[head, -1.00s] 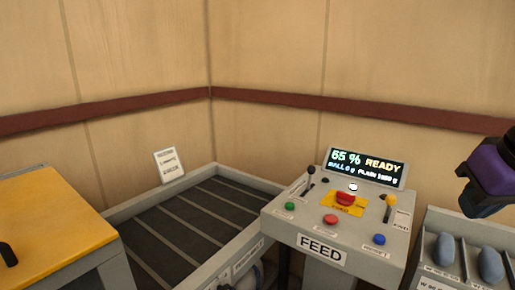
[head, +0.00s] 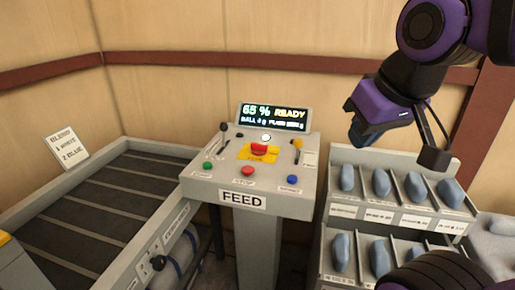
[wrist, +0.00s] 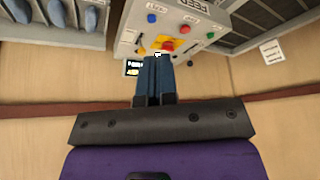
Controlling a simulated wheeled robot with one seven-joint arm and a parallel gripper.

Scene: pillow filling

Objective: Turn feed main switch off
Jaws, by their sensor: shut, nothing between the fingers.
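The feed console (head: 243,199) is a grey pedestal with a sloped panel marked FEED. A black-knobbed lever (head: 223,127) stands up at the panel's left and an orange-knobbed lever (head: 297,143) at its right. Their small labels are unreadable, so I cannot tell which is the main switch. A red button on a yellow plate (head: 258,150) sits between them. The display (head: 274,117) reads 65 % READY. My gripper (head: 360,138) is shut and empty, in the air to the right of the console. In the wrist view its blue fingers (wrist: 155,62) overlap the upside-down panel (wrist: 180,18).
Green (head: 208,166), red (head: 248,170) and blue (head: 292,179) buttons line the panel's front. A rack of blue-grey pillows (head: 381,184) stands at the right. A dark conveyor (head: 95,200) runs at the left, with a sign (head: 67,149) behind it. The wall is close behind.

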